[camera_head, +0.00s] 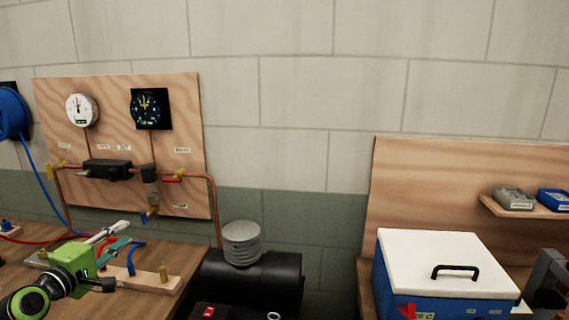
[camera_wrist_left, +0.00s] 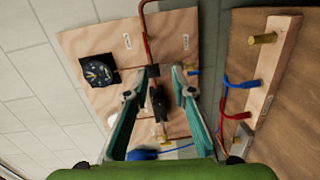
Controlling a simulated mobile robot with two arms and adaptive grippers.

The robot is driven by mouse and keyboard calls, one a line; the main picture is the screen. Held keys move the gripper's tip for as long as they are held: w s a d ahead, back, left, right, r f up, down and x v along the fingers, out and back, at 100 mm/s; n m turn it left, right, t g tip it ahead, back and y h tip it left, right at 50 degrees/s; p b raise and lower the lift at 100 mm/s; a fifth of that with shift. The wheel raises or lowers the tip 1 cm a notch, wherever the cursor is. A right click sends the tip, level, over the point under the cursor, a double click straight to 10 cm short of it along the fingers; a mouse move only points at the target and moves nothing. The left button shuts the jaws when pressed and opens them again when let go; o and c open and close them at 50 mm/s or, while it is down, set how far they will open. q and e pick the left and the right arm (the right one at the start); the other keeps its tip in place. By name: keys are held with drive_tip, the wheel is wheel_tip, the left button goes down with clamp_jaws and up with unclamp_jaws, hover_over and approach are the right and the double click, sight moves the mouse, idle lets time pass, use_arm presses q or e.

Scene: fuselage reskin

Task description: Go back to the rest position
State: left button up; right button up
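My left gripper (camera_head: 120,234) comes in from the lower left in the head view, with a green body and grey and teal fingers. It is in front of the left workbench (camera_head: 165,252) and overlaps a wooden strip with pegs (camera_head: 150,283). In the left wrist view the gripper (camera_wrist_left: 166,71) has its two teal fingers apart with a gap between the tips, and I see nothing held. The wooden gauge board (camera_wrist_left: 185,30) shows behind the fingers. My right gripper is not seen in these views.
The gauge board (camera_head: 110,120) carries a white dial (camera_head: 82,110), a black dial (camera_head: 151,108) and copper pipes. A black tank (camera_head: 262,280) stands between the benches. A blue box with a white lid (camera_head: 440,255) is on the right. A dark grey object (camera_head: 550,280) is at the right edge.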

use_arm(q)
drive_tip(key=s+d+f+m+g, duration=0.45)
drive_tip(key=s+d+f, duration=0.3)
drive_tip(key=f, duration=0.35)
drive_tip(key=s+d+f+m+g, duration=0.3)
drive_tip(key=s+d+f+m, duration=0.25)
drive_tip(key=d+f, duration=0.4)
drive_tip(key=s+d+f+m+g+y, duration=0.1)
drive_tip(key=s+f+m+g, duration=0.15)
drive_tip(key=s, duration=0.75)
drive_tip(key=s+d+f+m+g+y, duration=0.15)
drive_tip(key=s+f, duration=0.25)
drive_tip(key=s, duration=0.5)
drive_tip(key=s+d+f+m+g, duration=0.1)
drive_tip(key=s+f+m+g, duration=0.15)
drive_tip(key=s, duration=0.75)
wheel_tip(320, 180, down, 27)
drive_tip(key=s, duration=0.1)
drive_tip(key=s+a+f+m+g, duration=0.1)
drive_tip(key=s+a+f+g, duration=0.1)
drive_tip(key=s+f, duration=1.5)
drive_tip(key=shift+s+a+b, duration=0.15)
drive_tip(key=shift+a+b, duration=0.3)
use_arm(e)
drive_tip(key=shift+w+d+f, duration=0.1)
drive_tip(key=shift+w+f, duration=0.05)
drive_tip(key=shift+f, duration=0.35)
